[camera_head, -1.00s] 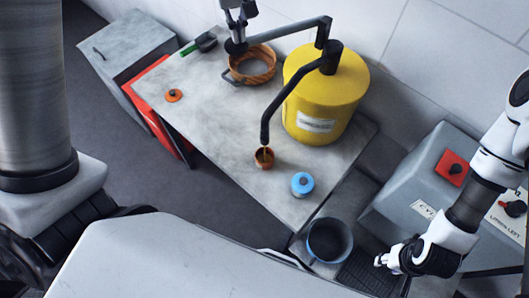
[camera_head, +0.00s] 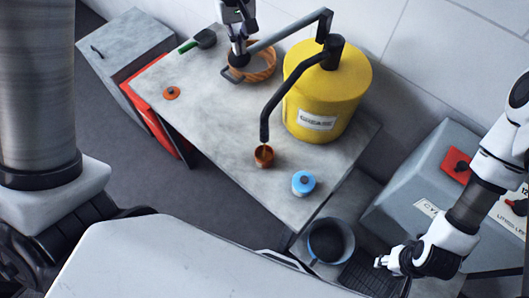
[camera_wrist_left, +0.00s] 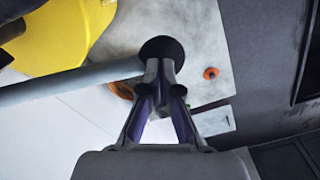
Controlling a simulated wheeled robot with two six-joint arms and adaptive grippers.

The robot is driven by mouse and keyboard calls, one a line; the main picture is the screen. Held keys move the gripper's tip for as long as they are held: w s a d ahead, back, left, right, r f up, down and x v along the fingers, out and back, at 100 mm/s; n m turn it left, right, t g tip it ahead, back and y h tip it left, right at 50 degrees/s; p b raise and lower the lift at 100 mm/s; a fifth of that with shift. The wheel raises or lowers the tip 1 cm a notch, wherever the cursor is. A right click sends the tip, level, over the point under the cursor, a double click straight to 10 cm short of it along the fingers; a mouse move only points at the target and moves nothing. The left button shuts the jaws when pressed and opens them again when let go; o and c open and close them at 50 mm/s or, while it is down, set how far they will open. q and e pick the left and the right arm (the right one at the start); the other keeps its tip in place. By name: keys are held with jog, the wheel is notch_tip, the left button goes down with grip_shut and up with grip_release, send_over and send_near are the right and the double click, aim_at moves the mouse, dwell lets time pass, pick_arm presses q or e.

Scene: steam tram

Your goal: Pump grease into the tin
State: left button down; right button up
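The yellow grease drum (camera_head: 335,85) stands on the grey bench with a pump on top. Its dark spout (camera_head: 282,97) bends down over a small copper-coloured tin (camera_head: 264,157). A thin brownish strand shows between the spout and the tin; how full the tin is I cannot tell. The pump lever (camera_head: 285,34) reaches left to a dark knob. My left gripper (camera_head: 238,52) is shut on the lever's knob end; in the left wrist view the fingers meet at the black knob (camera_wrist_left: 162,48). My right gripper (camera_head: 382,262) is empty at the lower right, its opening unclear.
A blue-lidded jar (camera_head: 303,183) stands right of the tin. A dark bucket (camera_head: 330,241) and a grey cabinet (camera_head: 405,200) stand at lower right.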

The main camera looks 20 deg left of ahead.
pick_arm(q)
notch_tip(320, 180, up, 6)
jog(key=p, duration=0.5)
jog(key=shift+f, duration=0.2)
notch_tip(320, 180, up, 7)
jog(key=p, duration=0.1)
jog(key=shift+p, duration=0.3)
dwell(0.4)
jog(key=shift+f+b, duration=2.85)
jog(key=shift+f, duration=3.5)
notch_tip(320, 180, up, 6)
jog(key=p, duration=0.5)
notch_tip(320, 180, up, 7)
jog(key=shift+p, duration=0.35)
jog(key=shift+f, duration=0.1)
